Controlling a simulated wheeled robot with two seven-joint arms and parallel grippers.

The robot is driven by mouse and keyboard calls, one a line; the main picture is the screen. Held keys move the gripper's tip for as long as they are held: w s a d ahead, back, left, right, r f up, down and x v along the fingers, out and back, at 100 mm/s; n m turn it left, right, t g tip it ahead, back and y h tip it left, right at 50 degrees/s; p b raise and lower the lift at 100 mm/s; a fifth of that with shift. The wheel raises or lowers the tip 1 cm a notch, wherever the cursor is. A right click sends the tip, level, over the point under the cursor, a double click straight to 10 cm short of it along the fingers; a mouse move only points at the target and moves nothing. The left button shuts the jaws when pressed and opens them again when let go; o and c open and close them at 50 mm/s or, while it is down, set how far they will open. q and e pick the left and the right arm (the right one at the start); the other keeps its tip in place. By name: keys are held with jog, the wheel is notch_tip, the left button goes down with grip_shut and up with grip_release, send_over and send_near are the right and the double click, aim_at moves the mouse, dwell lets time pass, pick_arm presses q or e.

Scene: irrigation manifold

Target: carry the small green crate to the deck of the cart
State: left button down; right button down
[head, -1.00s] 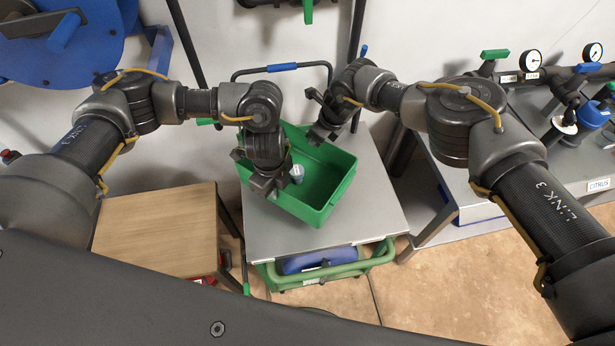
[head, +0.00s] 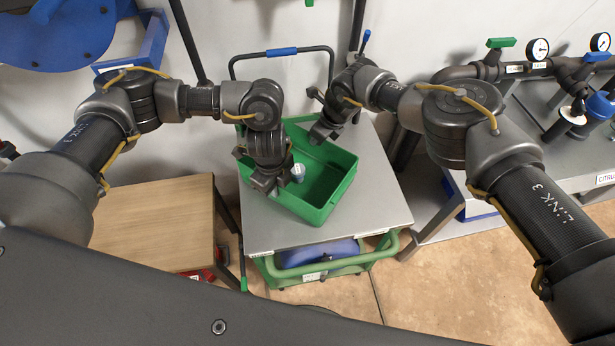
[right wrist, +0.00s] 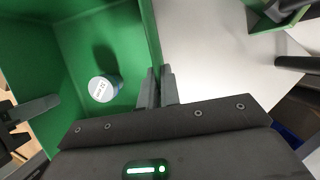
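The small green crate (head: 318,214) is over the grey deck (head: 380,200) of the cart; I cannot tell whether its bottom touches the deck. A small container with a white lid (head: 298,172) stands inside it and shows in the right wrist view (right wrist: 103,88). My left gripper (head: 266,186) is at the crate's left wall, seemingly shut on it, with its fingertips partly hidden. My right gripper (head: 318,134) is at the far right wall. In the right wrist view its fingers (right wrist: 159,86) are closed around the crate's wall.
The cart's push handle (head: 283,52) rises behind the crate. A wooden table (head: 155,220) stands left of the cart. A bench with pipes and gauges (head: 538,48) is at the right. Bare deck shows right and in front of the crate.

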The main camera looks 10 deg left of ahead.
pick_arm(q)
jog(key=c, duration=1.6)
grip_release()
jog(key=shift+s+f, duration=0.1)
jog(key=shift+f, duration=0.05)
pick_arm(e)
jog(key=c, duration=1.6)
grip_release()
jog(key=shift+s+f, duration=0.1)
pick_arm(q)
jog(key=shift+r, duration=0.2)
pick_arm(e)
jog(key=shift+f, duration=0.1)
pick_arm(q)
notch_tip(320, 180, up, 12)
jog(key=shift+f, duration=0.2)
pick_arm(e)
jog(key=v, duration=1.2)
